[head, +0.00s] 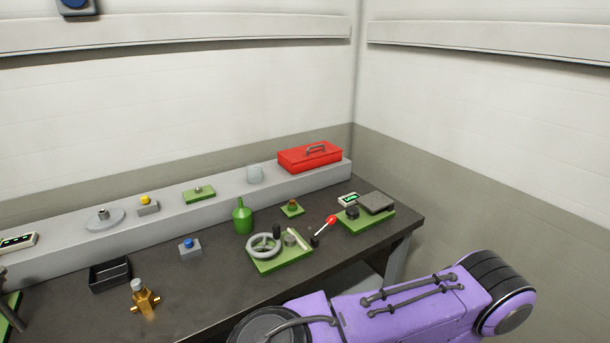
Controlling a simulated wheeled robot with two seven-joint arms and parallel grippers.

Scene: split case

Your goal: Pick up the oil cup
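I cannot tell for sure which item is the oil cup. A brass fitting (145,299) with side stubs and a grey cap stands upright near the table's front, at lower left. A green can (242,218) with a narrow neck stands mid-table. Nothing holds any of these. My purple arm crosses the lower right, in front of the table's edge. Neither gripper shows in the head view.
A black tray (110,287) lies beside the brass fitting. A green plate with a handwheel (263,246), a red-knobbed lever (331,220) and a blue-button box (189,247) are on the dark table (225,285). A red toolbox (310,158) sits on the shelf (150,233).

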